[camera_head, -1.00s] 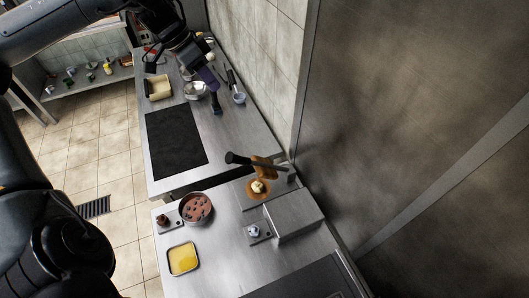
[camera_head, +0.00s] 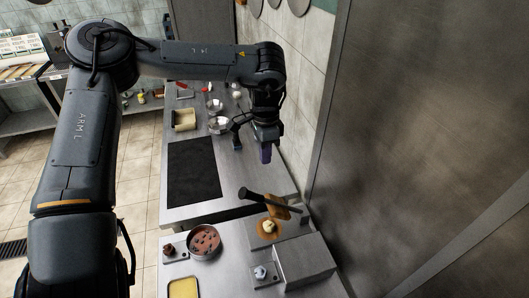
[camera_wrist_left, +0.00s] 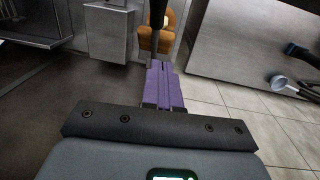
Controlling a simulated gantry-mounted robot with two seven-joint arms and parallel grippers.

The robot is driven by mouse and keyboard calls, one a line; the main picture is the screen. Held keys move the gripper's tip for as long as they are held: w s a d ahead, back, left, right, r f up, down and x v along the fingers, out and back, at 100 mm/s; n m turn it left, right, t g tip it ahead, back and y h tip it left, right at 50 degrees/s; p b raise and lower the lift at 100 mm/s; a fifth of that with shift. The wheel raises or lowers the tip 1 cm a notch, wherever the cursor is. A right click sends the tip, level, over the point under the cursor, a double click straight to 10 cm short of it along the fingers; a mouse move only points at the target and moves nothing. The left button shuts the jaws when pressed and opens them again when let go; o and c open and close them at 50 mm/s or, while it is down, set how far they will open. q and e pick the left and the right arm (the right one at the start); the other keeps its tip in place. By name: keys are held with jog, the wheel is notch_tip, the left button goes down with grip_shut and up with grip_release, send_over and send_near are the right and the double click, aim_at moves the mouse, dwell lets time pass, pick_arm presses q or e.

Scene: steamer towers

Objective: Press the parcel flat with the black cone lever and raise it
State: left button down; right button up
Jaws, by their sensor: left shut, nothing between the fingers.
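The black cone lever (camera_head: 265,200) sticks out to the left over the press, and it shows ahead of my fingers in the left wrist view (camera_wrist_left: 157,12). The orange-brown press (camera_head: 285,211) stands on the near steel counter; its orange part shows in the left wrist view (camera_wrist_left: 148,40). A pale parcel (camera_head: 269,226) sits on the round brown base below the lever. My left gripper (camera_head: 265,156) is above and behind the lever in the head view, apart from it. Its purple fingers (camera_wrist_left: 164,72) are shut and empty. My right gripper is not in view.
A round pan of brown pieces (camera_head: 204,241) and a yellow tray (camera_head: 183,288) are on the left. A black mat (camera_head: 194,172) and metal bowls (camera_head: 219,125) lie on the far counter.

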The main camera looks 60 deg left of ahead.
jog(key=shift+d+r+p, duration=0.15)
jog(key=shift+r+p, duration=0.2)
pick_arm(q)
jog(key=f, duration=0.3)
jog(key=s+f, duration=0.1)
jog(key=f, duration=0.2)
jog(key=s+d+f, duration=0.1)
jog(key=f, duration=0.2)
jog(key=shift+s+p, duration=0.1)
jog(key=shift+p, duration=0.25)
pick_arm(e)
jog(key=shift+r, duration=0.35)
pick_arm(q)
jog(key=shift+s+f, duration=0.5)
jog(key=shift+f, duration=0.05)
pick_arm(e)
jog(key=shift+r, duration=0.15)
pick_arm(q)
jog(key=shift+s, duration=0.1)
